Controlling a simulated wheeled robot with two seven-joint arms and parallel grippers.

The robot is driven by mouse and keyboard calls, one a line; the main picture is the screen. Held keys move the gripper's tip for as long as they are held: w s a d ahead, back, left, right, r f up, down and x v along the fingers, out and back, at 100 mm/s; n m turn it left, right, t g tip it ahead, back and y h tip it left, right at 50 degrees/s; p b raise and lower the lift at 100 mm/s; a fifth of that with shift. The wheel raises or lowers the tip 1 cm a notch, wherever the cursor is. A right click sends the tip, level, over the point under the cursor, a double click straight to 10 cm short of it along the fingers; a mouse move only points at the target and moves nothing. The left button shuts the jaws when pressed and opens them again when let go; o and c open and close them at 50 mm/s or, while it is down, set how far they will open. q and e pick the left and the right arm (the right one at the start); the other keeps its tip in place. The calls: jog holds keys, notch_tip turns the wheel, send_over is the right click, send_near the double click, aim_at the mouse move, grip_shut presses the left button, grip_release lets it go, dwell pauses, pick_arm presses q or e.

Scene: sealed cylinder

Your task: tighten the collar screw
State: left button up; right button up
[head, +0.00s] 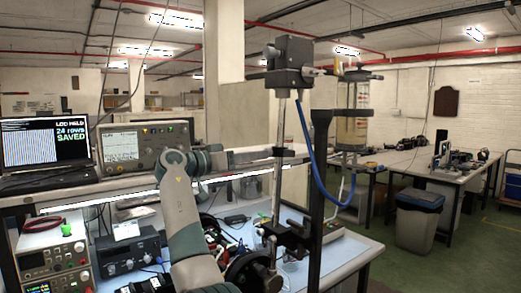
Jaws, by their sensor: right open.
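A clear cylinder (352,105) with dark end caps and pale contents stands upright, held by a black bracket on a dark post (319,190). Left of it, a steel rod (279,190) carries a black block (289,62) on top and a small dark collar (284,152) partway down. The collar's screw is too small to make out. My right gripper (276,153) is at the end of the grey arm, level with the collar and close to it. Its fingertips are small and I cannot tell whether they touch. My left gripper is not in view.
A blue hose (312,150) hangs between the block and the cylinder. A laptop (46,143) and instruments (133,147) stand on the left shelf. Dark clamps and cables clutter the bench (345,252) under the rod. A bin (419,215) stands on the floor at right.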

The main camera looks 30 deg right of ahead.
jog(key=shift+w+d+p, duration=0.15)
jog(key=shift+d+p, duration=0.25)
jog(key=shift+d, duration=1.15)
jog(key=shift+c, duration=0.2)
grip_shut()
